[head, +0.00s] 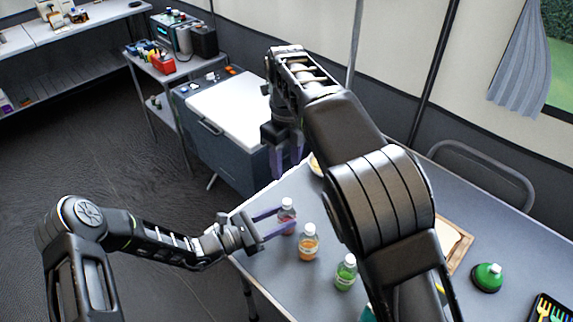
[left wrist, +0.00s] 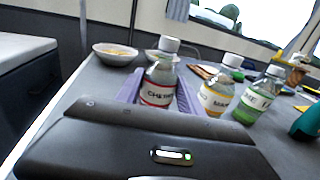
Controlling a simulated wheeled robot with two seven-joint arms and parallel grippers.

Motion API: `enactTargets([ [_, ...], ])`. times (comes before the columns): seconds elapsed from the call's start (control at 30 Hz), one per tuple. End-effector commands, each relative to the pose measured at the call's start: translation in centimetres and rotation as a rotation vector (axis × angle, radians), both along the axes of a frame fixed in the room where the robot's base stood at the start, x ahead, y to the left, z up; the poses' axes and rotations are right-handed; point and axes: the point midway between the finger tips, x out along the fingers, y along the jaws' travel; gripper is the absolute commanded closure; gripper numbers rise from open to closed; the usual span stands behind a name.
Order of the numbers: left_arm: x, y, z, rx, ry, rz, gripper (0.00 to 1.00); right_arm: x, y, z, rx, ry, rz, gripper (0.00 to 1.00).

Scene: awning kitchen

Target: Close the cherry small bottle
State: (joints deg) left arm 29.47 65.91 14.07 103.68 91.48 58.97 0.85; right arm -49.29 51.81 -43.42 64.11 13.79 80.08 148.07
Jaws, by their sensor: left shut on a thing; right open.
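The cherry small bottle (head: 287,220) has a red label and stands upright near the table's left edge. In the left wrist view, its label reads "CHER…" (left wrist: 157,93). A white cap (left wrist: 168,45) sits at its top; I cannot tell whether it is tight. My left gripper (head: 286,219) is shut on the bottle's body, one purple finger on each side. My right gripper (head: 285,155) is open and empty, pointing down, above and behind the bottle in the head view, apart from it.
An orange-labelled bottle (head: 309,242) and a green bottle (head: 345,272) stand close to the right of the cherry bottle. A bowl (left wrist: 115,53) is behind it. A green-topped object (head: 488,277) and a wooden board (head: 458,243) lie farther right. My right arm covers the table's middle.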

Motion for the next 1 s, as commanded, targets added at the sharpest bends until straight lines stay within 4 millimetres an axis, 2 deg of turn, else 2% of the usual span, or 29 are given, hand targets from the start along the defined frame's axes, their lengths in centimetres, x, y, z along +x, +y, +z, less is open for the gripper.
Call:
enactTargets([
  [0.03, 0.0, 0.0, 0.0, 0.0, 0.0, 0.0, 0.53, 0.0, 0.0, 0.0, 0.0, 0.0, 0.0, 0.54],
  [0.33, 0.0, 0.0, 0.0, 0.0, 0.0, 0.0, 0.3, 0.0, 0.0, 0.0, 0.0, 0.0, 0.0, 0.54],
  [0.67, -0.1, 0.3, 0.0, 0.0, 0.0, 0.001, 0.3, 0.0, 0.0, -0.1, 0.0, 0.0, 0.0, 0.54],
  [0.77, -0.5, 1.0, -0.1, 0.001, 0.0, 0.001, 0.3, 0.0, 0.0, -0.3, 0.0, 0.0, 0.0, 0.54],
  [1.0, -2.2, 4.2, -0.2, 0.001, 0.0, 0.003, 0.3, 0.0, 0.0, -1.1, 0.0, 0.0, 0.0, 0.54],
])
